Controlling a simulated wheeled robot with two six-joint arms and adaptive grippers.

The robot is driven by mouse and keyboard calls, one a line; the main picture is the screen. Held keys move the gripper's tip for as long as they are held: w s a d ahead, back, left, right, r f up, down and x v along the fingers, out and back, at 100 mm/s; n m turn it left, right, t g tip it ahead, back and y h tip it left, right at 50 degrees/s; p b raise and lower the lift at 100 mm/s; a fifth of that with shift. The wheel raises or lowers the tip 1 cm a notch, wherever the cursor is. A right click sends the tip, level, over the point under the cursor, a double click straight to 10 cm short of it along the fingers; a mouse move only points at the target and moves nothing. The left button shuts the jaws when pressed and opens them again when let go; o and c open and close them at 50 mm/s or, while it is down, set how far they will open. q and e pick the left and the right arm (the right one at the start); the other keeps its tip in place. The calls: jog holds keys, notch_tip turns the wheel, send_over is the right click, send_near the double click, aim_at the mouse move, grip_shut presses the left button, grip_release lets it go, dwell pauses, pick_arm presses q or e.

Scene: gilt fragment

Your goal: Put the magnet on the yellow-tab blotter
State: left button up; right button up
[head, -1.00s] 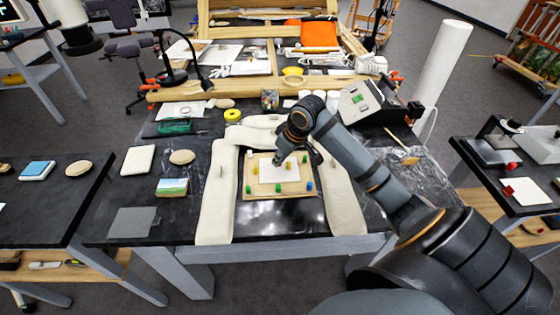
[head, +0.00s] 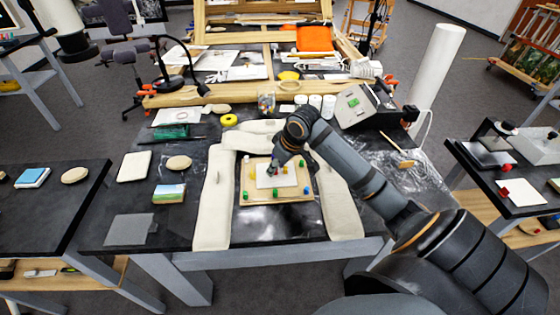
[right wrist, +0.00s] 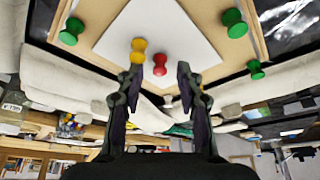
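A wooden board (head: 246,184) carries a white sheet (head: 289,181) and several small pushpin-shaped magnets around it. My right gripper (head: 273,173) hangs low over the sheet. In the right wrist view my right gripper (right wrist: 156,88) has its fingers spread with a gap between them. A red magnet (right wrist: 160,65) and a yellow magnet (right wrist: 138,50) stand side by side beyond the fingertips, near the sheet's corner. Green magnets (right wrist: 235,23) are farther out. I cannot tell any yellow-tab blotter for sure. My left gripper is out of view.
Long cream padded cushions (head: 214,200) flank the board on both sides and behind. A cream pad (head: 134,166), an oval stone (head: 178,162), a small stack (head: 170,193) and a grey sheet (head: 131,229) lie to the left. A bare glossy patch lies in front of the board.

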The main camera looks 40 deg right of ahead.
jog(key=v, duration=1.2)
jog(key=shift+f, duration=0.1)
